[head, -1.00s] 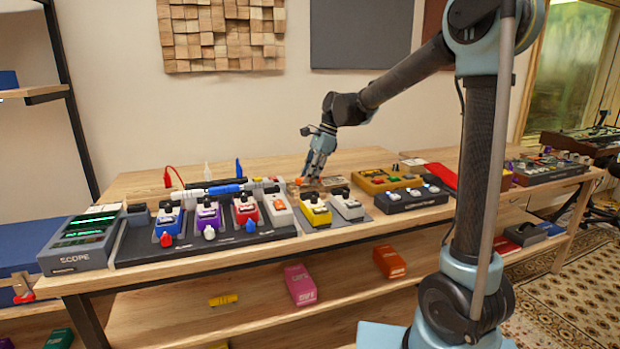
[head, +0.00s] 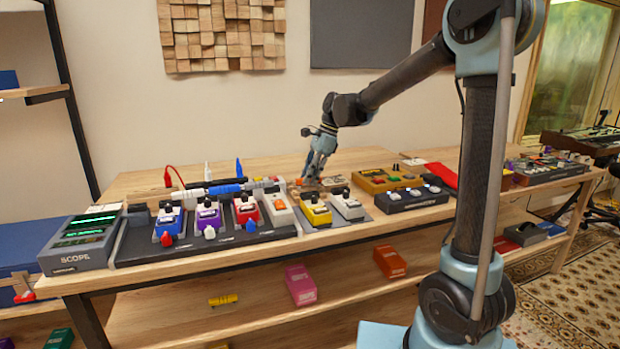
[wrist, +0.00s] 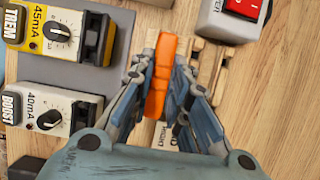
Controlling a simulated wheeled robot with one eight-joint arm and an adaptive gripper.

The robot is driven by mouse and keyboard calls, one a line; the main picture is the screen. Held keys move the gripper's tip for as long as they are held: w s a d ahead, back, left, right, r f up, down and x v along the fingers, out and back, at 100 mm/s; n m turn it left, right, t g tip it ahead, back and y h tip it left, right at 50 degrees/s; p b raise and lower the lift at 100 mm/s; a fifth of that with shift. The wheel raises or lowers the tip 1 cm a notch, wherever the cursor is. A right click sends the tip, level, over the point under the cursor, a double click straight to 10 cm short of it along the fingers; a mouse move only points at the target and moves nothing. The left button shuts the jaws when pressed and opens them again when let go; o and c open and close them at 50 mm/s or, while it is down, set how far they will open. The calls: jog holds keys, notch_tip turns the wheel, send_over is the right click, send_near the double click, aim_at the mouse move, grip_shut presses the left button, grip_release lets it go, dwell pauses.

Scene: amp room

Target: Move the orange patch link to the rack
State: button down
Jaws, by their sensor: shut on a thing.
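The orange patch link (wrist: 161,76) is an orange bar held upright in the wrist picture between the fingers of my gripper (wrist: 163,88). My gripper is shut on it, and the fingers cover part of its sides. In the head view my gripper (head: 314,172) is low over the bench behind the pedals, and the orange link (head: 299,182) shows small beside its fingertips. A pale wooden slotted piece (wrist: 207,68) lies just right of the link in the wrist view. It may be the rack; the fingers hide part of it.
A yellow pedal (head: 315,210) and a white pedal (head: 347,205) stand in front of my gripper. A grey box with a red switch (wrist: 230,18) is close by in the wrist view. A wooden box with knobs (head: 386,180) stands to the right. Bare bench lies behind.

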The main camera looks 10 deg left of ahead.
jog(key=shift+f, duration=0.75)
dwell(0.5)
jog(key=shift+s+d+f, duration=0.1)
jog(key=shift+f, duration=0.15)
dwell(0.8)
jog(key=c, duration=1.7)
grip_release()
jog(key=shift+o, duration=1.3)
jog(key=shift+f, duration=0.15)
jog(key=o, duration=0.4)
jog(key=shift+w+r, duration=0.2)
jog(key=shift+r, duration=0.05)
